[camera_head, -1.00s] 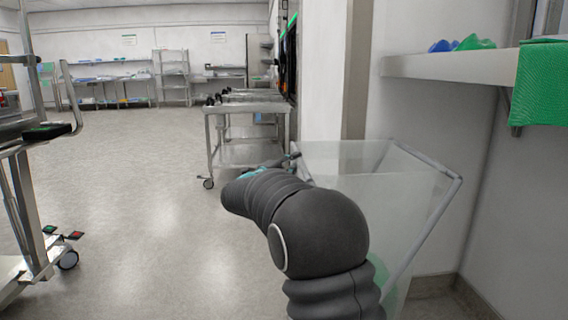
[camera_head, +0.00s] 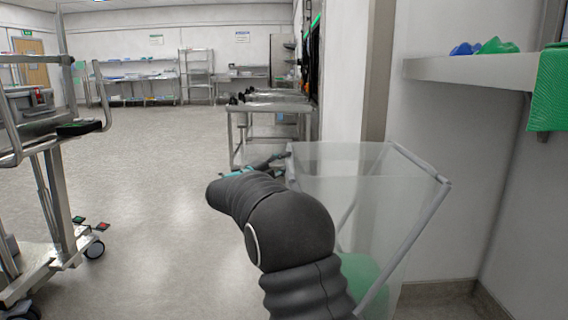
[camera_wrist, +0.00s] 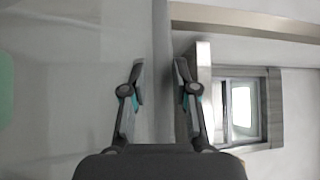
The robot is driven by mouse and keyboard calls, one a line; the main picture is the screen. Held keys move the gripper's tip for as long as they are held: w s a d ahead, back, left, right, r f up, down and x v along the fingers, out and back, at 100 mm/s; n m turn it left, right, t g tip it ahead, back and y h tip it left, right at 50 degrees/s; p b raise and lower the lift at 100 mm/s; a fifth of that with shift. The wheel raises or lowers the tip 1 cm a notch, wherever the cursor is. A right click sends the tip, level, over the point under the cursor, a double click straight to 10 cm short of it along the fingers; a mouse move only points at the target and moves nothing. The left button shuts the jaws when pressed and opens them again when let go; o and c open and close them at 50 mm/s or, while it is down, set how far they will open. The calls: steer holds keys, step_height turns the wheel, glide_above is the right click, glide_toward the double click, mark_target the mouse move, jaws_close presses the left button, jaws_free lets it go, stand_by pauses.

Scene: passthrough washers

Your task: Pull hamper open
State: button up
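The hamper (camera_head: 345,200) is a translucent bag on a grey tube frame, below the wall shelf in the head view. Green material shows low inside it. My dark gripper (camera_head: 284,160) is at the hamper's upper left rim, partly hidden behind my arm. In the wrist view, the two fingers of my gripper (camera_wrist: 160,78) stand either side of a grey upright bar (camera_wrist: 164,110) of the hamper. The right finger looks against the bar; a narrow gap seems to show at the left finger.
A wall shelf (camera_head: 470,70) with blue and green items and a hanging green cloth (camera_head: 548,90) is above right. A metal cart (camera_head: 60,190) stands at the left. A steel table (camera_head: 270,108) stands beyond the hamper. The floor between cart and hamper is clear.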

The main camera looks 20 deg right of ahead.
steer(key=shift+o, duration=0.2)
steer(key=v, duration=1.2)
